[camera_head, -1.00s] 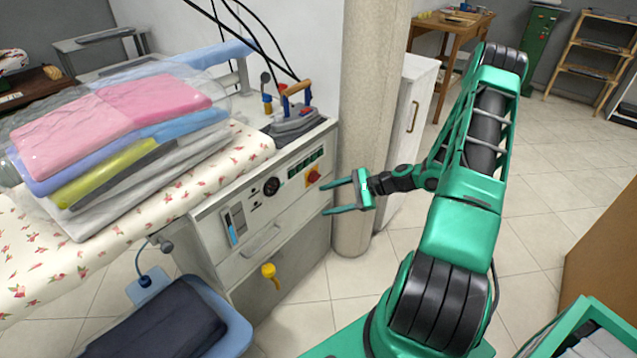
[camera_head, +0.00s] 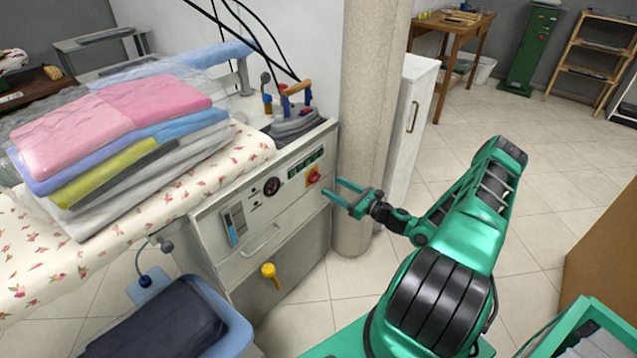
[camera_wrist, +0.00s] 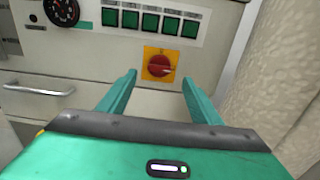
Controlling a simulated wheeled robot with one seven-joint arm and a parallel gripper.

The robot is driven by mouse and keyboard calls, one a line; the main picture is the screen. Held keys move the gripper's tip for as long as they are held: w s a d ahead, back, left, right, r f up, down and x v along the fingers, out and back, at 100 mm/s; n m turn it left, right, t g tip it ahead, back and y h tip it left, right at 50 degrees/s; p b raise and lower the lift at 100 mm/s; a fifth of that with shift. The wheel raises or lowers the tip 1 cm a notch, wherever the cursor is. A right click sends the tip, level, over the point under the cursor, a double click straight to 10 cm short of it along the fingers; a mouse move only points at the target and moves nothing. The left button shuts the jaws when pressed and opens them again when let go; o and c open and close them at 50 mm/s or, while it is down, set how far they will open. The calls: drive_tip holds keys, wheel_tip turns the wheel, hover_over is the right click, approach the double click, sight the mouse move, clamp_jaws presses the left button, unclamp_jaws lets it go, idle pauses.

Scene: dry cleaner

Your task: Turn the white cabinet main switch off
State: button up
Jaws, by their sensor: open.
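The white cabinet (camera_head: 285,215) stands under the ironing board's right end. Its main switch (camera_head: 313,176) is a red rotary knob on a yellow plate, at the upper right of the front panel. In the wrist view the red knob (camera_wrist: 159,66) sits just ahead of and between the fingers, its handle lying roughly level. My gripper (camera_head: 333,188) is open and empty, its fingertips close to the panel, slightly below the knob. In the wrist view my gripper's fingers (camera_wrist: 158,82) appear on either side below the knob. I cannot tell whether they touch the panel.
A row of green buttons (camera_wrist: 148,23) and a round gauge (camera_wrist: 62,11) are above left of the knob. A stone pillar (camera_head: 355,130) stands close on the right. A drawer handle (camera_wrist: 38,88) and yellow valve handle (camera_head: 270,273) project from the front.

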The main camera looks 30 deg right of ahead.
sight(318, 179)
drive_tip(key=x, duration=0.7)
drive_tip(key=shift+w+f, duration=0.1)
drive_tip(key=shift+w, duration=0.1)
drive_tip(key=shift+a, duration=0.1)
drive_tip(key=c, duration=1.1)
